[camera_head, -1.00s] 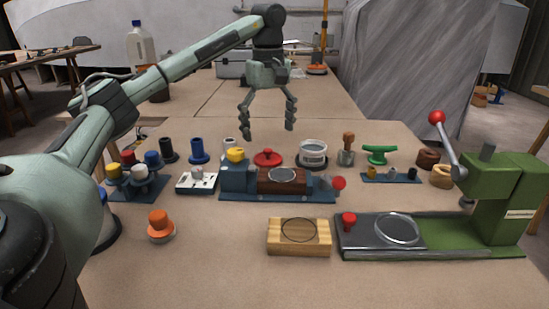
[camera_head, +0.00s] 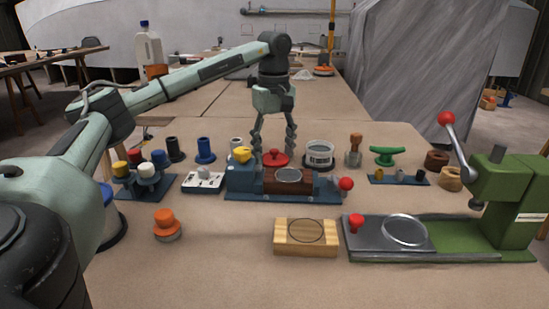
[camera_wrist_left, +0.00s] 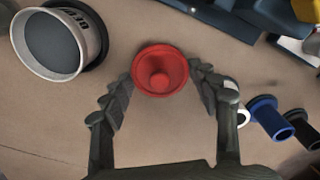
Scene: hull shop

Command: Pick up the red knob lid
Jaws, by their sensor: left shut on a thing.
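The red knob lid (camera_head: 275,162) is round and wide with a small knob in its middle. It is behind the blue vise-like fixture in the head view. In the left wrist view the lid (camera_wrist_left: 160,72) is knob towards the camera. My left gripper (camera_head: 274,151) reaches down over it from above, one finger on each side. In the left wrist view my left gripper (camera_wrist_left: 160,82) has its fingertips against the lid's rim on both sides. I cannot tell whether the lid is clear of the table. My right gripper is in neither view.
A white tub (camera_head: 319,155) stands close right of the lid. The blue fixture (camera_head: 238,182) with a brown block is just in front. Dark and blue cylinders (camera_head: 205,150) stand to the left. A green press (camera_head: 500,200) is at the right.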

